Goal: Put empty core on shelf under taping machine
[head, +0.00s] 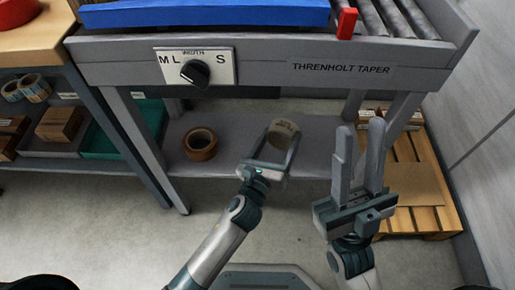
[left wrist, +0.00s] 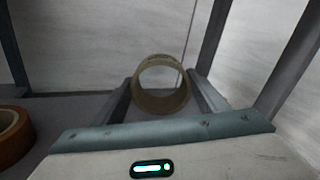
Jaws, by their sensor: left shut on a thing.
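The empty core (head: 284,131) is a short brown cardboard tube. My left gripper (head: 273,150) is shut on it, one finger on each side. In the left wrist view the core (left wrist: 161,85) stands between the two fingers, its round opening facing the camera. The shelf (head: 240,133) is a grey board under the taping machine (head: 280,72). The core is over the shelf in the head view; I cannot tell whether it touches it. My right gripper (head: 360,155) is open and empty, fingers pointing up, in front of the machine's right leg.
A brown tape roll (head: 200,144) lies on the shelf to the left of the core; it also shows in the left wrist view (left wrist: 14,135). The machine's legs flank the shelf. A wooden pallet (head: 418,165) with cardboard is at the right. A rack with bins (head: 52,146) stands at the left.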

